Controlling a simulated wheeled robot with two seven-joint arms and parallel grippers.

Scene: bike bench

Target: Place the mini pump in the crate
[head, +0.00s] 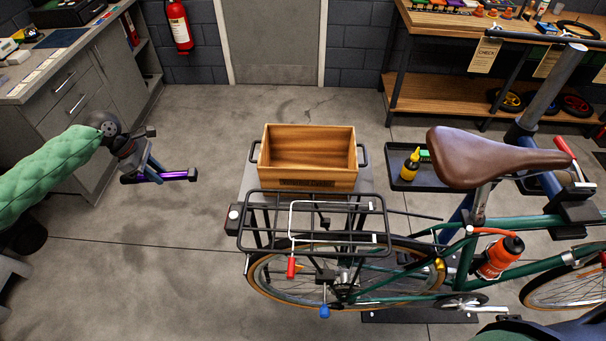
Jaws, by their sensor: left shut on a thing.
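The mini pump (174,176) is a slim purple tube with black ends. My left gripper (155,176) is shut on it and holds it roughly level above the floor, left of the crate. The wooden crate (308,183) is an open box with black side handles on a grey stand behind the bike's rear rack. It looks empty inside, though its near inner bottom is hidden by its front wall. A clear gap lies between the pump and the crate. My right gripper is not in view.
The black rear rack (315,222) of the green bike stands in front of the crate. A brown saddle (495,158) and a black tray with a yellow bottle (411,164) are to its right. A grey cabinet (75,90) is at the left.

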